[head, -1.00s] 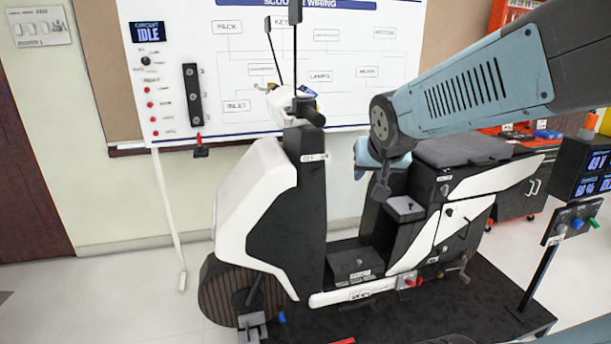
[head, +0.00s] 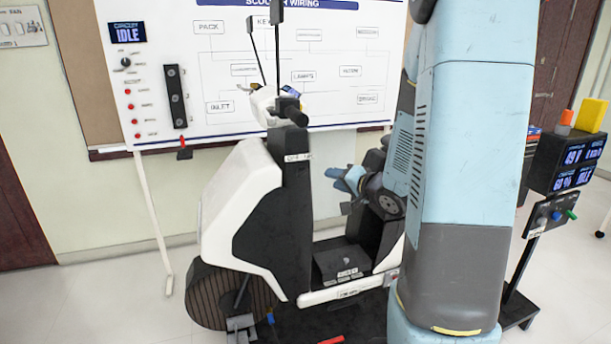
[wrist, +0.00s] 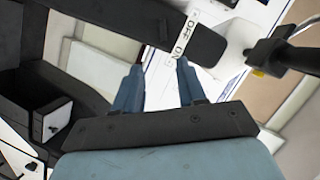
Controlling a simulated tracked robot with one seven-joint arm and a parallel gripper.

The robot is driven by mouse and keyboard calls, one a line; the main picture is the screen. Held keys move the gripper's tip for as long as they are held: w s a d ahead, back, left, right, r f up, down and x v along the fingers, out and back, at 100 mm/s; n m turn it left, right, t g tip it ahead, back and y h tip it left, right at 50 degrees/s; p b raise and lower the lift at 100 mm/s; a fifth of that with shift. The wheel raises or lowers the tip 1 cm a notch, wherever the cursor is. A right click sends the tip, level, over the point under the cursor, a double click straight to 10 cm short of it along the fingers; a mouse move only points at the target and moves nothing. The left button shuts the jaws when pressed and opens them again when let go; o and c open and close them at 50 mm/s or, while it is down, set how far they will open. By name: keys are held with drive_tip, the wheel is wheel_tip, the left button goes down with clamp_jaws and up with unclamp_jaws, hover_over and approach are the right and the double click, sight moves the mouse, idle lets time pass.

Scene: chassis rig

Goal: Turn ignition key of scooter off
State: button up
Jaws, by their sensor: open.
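The white and black scooter (head: 232,205) stands upright, its front wheel at the left. A white OFF/ON label (head: 298,157) is on its dark front column, below the handlebar (head: 290,110). The label shows larger in the wrist view (wrist: 185,38), beyond my fingertips. I cannot clearly make out the ignition key; a small dark part shows beside the label there. My gripper (head: 335,179) is to the right of the column, above the footwell and lower than the label. Its two blue fingers (wrist: 160,70) are apart with nothing between them.
A wiring board (head: 225,75) stands behind the scooter. A display stand (head: 560,170) with knobs is at the right. My own arm hides the scooter's seat and rear in the head view. A dark box (wrist: 48,118) lies left of my gripper in the wrist view.

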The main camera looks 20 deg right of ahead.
sight(303, 173)
drive_tip(key=shift+y, duration=0.4)
drive_tip(key=x, duration=1.4)
drive_tip(key=shift+s+a+f, duration=0.1)
drive_tip(key=shift+s+f, duration=0.05)
drive_tip(key=shift+f, duration=0.05)
drive_tip(key=shift+c, duration=0.4)
drive_tip(key=shift+s, duration=0.1)
clamp_jaws()
